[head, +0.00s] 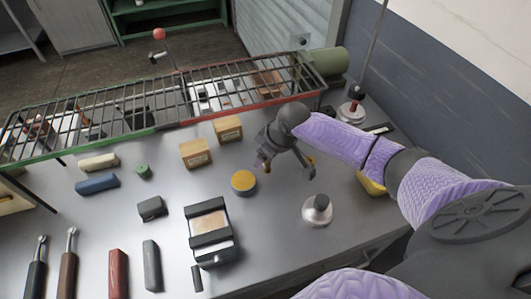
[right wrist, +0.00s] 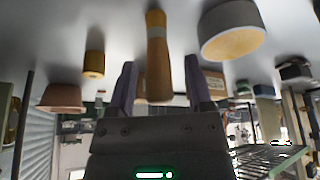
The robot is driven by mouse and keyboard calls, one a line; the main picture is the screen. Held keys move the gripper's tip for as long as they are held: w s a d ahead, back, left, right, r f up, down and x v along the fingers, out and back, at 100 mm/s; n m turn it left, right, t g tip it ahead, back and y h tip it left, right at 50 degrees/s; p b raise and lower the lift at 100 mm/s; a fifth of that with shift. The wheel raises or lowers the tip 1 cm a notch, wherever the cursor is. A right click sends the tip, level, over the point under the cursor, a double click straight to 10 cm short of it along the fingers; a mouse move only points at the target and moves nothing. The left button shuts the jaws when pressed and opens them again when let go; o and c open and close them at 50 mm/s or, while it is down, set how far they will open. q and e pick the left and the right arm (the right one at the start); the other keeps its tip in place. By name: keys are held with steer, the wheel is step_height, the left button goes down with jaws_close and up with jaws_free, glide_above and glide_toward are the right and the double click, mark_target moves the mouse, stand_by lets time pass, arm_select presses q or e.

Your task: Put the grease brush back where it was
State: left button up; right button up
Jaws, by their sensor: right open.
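A round tin with a yellow top (head: 243,182) stands just left of the gripper. My left gripper is out of view.
Two cardboard boxes (head: 196,154) (head: 228,129) stand in front of a long wire rack (head: 160,106). A black block with a tan top (head: 210,228) and several tools lie to the left.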

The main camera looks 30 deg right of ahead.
steer(key=p+v, duration=0.4)
steer(key=v, duration=0.8)
steer(key=shift+r, duration=0.15)
stand_by(0.5)
stand_by(0.3)
